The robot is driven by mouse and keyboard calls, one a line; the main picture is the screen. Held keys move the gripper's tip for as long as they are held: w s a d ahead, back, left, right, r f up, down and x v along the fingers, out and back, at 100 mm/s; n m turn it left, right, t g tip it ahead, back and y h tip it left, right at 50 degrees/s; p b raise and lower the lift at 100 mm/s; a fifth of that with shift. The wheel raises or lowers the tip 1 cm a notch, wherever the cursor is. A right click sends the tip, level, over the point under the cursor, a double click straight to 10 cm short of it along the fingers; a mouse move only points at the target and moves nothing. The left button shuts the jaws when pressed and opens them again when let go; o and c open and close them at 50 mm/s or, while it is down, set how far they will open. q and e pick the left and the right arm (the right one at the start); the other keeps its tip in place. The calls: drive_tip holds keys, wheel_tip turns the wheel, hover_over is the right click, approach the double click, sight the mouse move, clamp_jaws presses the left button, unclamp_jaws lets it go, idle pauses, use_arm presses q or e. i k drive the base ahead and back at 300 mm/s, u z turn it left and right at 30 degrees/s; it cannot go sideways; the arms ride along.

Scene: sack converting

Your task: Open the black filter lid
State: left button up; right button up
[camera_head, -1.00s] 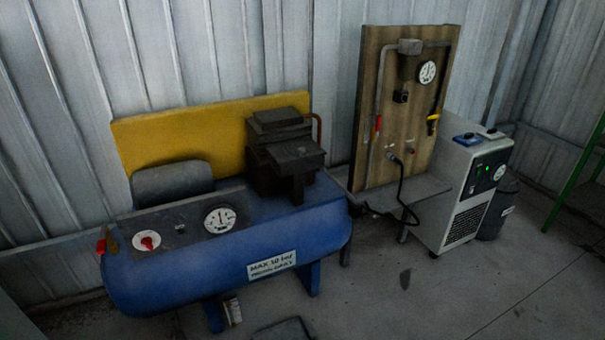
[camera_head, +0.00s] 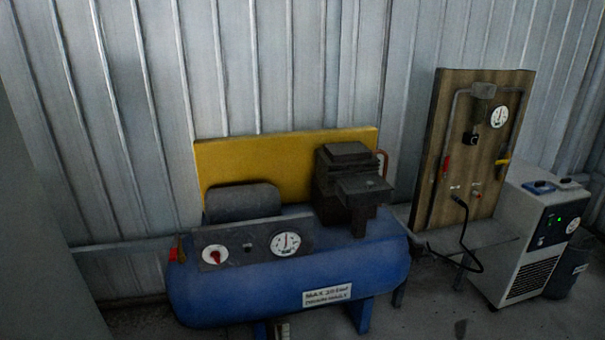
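A blue air compressor (camera_head: 270,288) with a long horizontal tank stands on the floor against the wall. On its top right sits a black box-shaped unit (camera_head: 345,158) with a flat dark cover (camera_head: 364,188) sticking out in front; this may be the black filter lid, but I cannot tell for sure. The cover looks level. A dark rounded motor (camera_head: 242,202) lies to its left. Neither of my grippers shows in the view.
A yellow board (camera_head: 285,152) stands behind the compressor. To the right are a wooden panel (camera_head: 455,130) with pipes and a gauge, a black hose (camera_head: 465,235), and a white dryer cabinet (camera_head: 515,240). The compressor's front carries a panel with a gauge (camera_head: 285,243) and red knob (camera_head: 215,255).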

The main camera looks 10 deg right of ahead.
sight(362, 184)
drive_tip(key=u, duration=0.25)
drive_tip(key=i, duration=0.9)
drive_tip(key=z, duration=0.25)
